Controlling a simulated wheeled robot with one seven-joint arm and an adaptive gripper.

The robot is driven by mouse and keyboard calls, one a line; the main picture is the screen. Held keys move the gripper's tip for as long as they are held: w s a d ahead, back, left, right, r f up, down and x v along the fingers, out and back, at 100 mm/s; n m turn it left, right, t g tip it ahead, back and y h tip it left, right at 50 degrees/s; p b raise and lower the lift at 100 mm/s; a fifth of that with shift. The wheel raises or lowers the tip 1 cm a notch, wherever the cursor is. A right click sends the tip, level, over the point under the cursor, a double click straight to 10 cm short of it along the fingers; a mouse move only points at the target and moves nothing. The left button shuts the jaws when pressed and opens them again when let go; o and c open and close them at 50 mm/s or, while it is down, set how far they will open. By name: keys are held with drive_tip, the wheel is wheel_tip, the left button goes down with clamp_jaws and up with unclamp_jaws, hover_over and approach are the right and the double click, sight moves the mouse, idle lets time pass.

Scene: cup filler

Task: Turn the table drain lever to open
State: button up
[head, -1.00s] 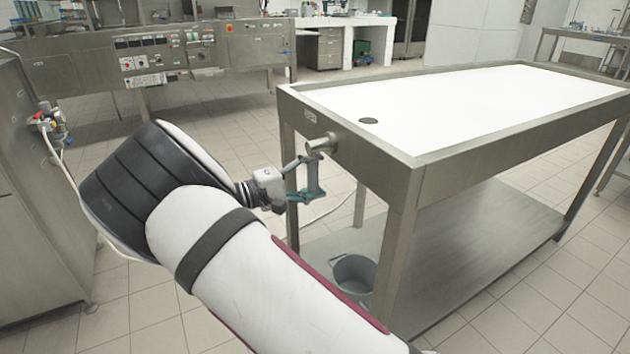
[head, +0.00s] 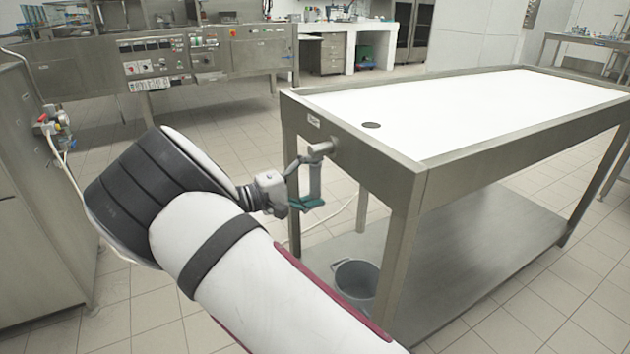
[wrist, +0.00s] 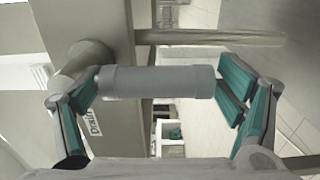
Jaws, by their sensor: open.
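The drain lever (head: 316,180) is a grey cylindrical handle hanging down from a short round pipe (head: 320,148) on the near end of the steel table (head: 425,185). My gripper (head: 308,183) is at the lever, with one finger near its upper end and the other near its lower end. In the wrist view the lever (wrist: 158,83) lies crosswise between the spread, teal-padded fingers of my gripper (wrist: 158,92). The left finger is close to the lever's pipe end and the right finger close to its free end. I cannot tell whether either finger touches it.
The white tabletop has a dark drain hole (head: 371,125). A grey bucket (head: 356,278) stands on the lower shelf under the near end. A table leg (head: 395,250) stands right of my arm. A steel cabinet (head: 40,200) is at the left, with tiled floor between.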

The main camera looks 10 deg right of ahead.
drive_tip(key=v, duration=1.2)
